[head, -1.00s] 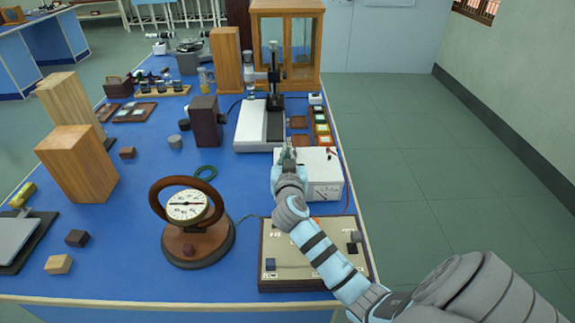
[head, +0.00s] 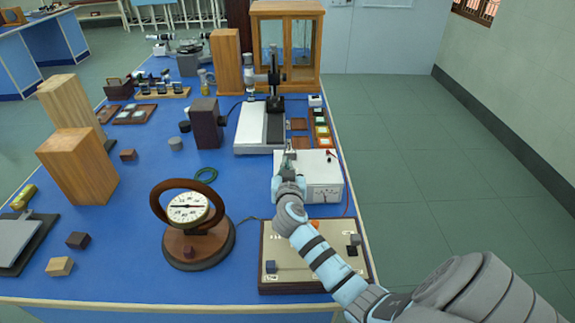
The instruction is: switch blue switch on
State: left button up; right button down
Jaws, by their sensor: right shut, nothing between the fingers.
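A beige panel (head: 300,279) lies at the front right of the blue bench. A small dark blue block-shaped part, likely the blue switch (head: 270,266), is at its front left; which way it is set is too small to tell. My right gripper (head: 287,157) is shut and empty, at the left side of the white meter box behind the panel. Whether it touches the box is unclear. My right arm crosses above the panel and hides its middle. My left gripper is out of view.
The white meter box (head: 322,181) stands behind the panel. A round dial instrument with a wooden ring (head: 188,210) stands to the panel's left. An orange part (head: 314,224) and a black part (head: 354,241) are on the panel.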

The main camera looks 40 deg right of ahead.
jog(key=r+p, duration=0.2)
jog(key=r, duration=0.1)
jog(key=r+p, duration=0.1)
jog(key=shift+w+d+r, duration=0.1)
jog(key=shift+w+r, duration=0.15)
jog(key=r+p+v, duration=0.1)
jog(key=v, duration=0.8)
jog(key=shift+s+r, duration=0.2)
jog(key=shift+r, duration=0.15)
jog(key=shift+f, duration=0.1)
